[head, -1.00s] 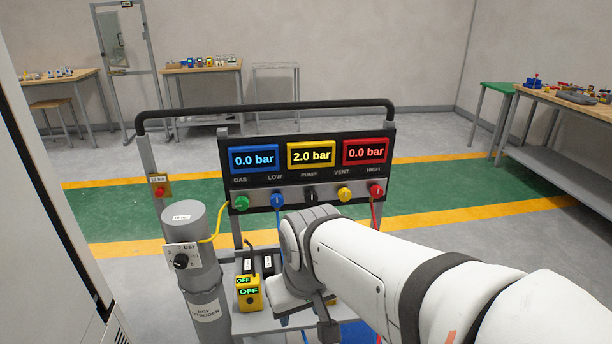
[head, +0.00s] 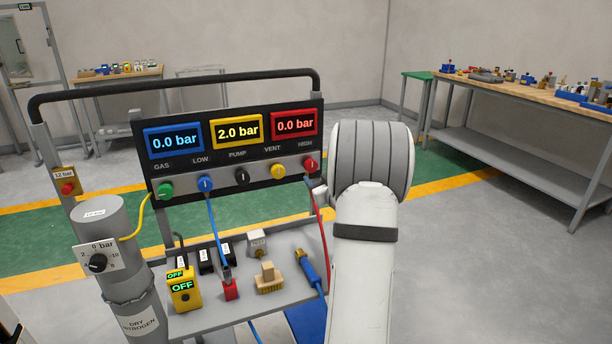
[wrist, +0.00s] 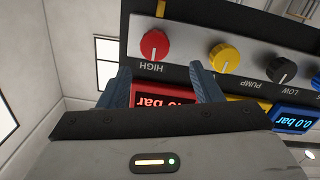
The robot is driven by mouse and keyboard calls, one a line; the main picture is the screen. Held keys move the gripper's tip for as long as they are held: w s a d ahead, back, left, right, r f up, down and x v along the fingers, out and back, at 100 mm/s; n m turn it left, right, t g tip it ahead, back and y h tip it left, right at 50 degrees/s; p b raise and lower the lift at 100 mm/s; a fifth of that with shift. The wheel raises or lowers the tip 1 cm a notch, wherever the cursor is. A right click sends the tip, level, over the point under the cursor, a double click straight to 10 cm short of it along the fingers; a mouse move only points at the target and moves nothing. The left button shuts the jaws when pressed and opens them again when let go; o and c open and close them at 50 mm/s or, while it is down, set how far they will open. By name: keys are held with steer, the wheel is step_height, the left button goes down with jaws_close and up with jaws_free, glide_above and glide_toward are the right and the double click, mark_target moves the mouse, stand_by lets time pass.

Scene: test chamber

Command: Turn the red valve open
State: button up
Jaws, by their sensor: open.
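The red valve (head: 311,165) is a round knob under the HIGH label, at the right end of the panel's knob row. A pale pointer mark shows on it. In the wrist view the panel appears upside down. There the red valve (wrist: 155,45) lies just beyond my gripper (wrist: 161,76), roughly between its two blue fingers. The fingers are spread, with nothing between them, and appear apart from the knob. The red display is partly covered by the fingers. In the head view my arm stands right of the panel and hides most of the gripper.
The yellow VENT knob (head: 278,171) sits close beside the red one, with black PUMP (head: 242,176), blue LOW (head: 205,184) and green GAS (head: 165,190) knobs further left. A red hose (head: 320,225) hangs below the valve. A grey gas cylinder (head: 103,240) stands left.

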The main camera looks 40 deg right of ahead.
mark_target(312, 167)
steer(key=x, duration=0.8)
steer(key=shift+s+d, duration=0.15)
steer(key=shift+d, duration=0.15)
steer(key=c, duration=1)
steer(key=shift+f, duration=0.1)
